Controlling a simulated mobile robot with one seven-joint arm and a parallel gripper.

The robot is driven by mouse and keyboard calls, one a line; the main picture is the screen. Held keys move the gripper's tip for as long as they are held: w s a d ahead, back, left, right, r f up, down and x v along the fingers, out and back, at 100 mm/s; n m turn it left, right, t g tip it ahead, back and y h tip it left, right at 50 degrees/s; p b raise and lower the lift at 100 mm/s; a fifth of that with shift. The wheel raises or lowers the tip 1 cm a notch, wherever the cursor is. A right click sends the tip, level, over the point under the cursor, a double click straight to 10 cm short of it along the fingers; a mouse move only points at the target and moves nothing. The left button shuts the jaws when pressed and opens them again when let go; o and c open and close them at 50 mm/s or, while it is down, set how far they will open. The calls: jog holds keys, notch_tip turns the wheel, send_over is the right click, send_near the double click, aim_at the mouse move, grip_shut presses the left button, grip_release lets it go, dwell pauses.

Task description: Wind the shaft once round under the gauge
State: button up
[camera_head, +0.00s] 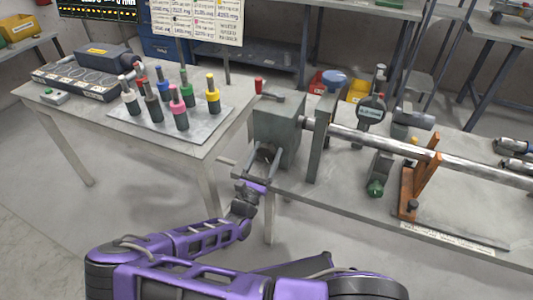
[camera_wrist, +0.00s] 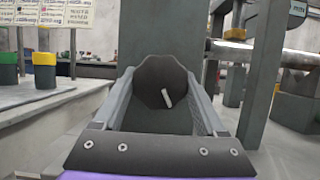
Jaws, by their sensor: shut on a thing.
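The long steel shaft (camera_head: 385,145) lies level across the bench on the right, running out of the grey headstock box (camera_head: 278,133). The dial gauge (camera_head: 371,108) stands on its post over the shaft. My gripper (camera_head: 265,160) is at the near face of the headstock, shut on a dark knob. In the wrist view the dark, many-sided knob (camera_wrist: 158,84) sits between the two fingers of my gripper (camera_wrist: 162,100). A short white mark on the knob is slightly tilted from upright. The fingers partly hide the knob in the head view.
An orange bracket (camera_head: 422,175) stands by the shaft, and a green knob (camera_head: 375,188) is on the bench's near side. A left table (camera_head: 75,112) holds several coloured-top holders on a plate. Open floor lies between.

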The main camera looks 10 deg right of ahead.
jog(key=shift+m, duration=0.4)
jog(key=m+g+h, duration=0.1)
jog(key=m, duration=0.1)
jog(key=m+g+h+p, duration=0.1)
jog(key=m, duration=0.2)
jog(key=m+g+h, duration=0.1)
jog(key=m, duration=0.1)
jog(key=shift+r+m+g+p, duration=0.1)
jog(key=shift+m+g+p, duration=0.2)
jog(key=shift+m+p, duration=0.1)
jog(key=m+g, duration=0.1)
jog(key=m, duration=0.3)
jog(key=m+g+p, duration=0.1)
jog(key=m+g, duration=0.1)
jog(key=m, duration=0.1)
jog(key=shift+a+m+h, duration=0.1)
jog(key=shift+m+h, duration=0.2)
jog(key=shift+m, duration=0.1)
jog(key=o, duration=1.3)
jog(key=shift+a, duration=0.1)
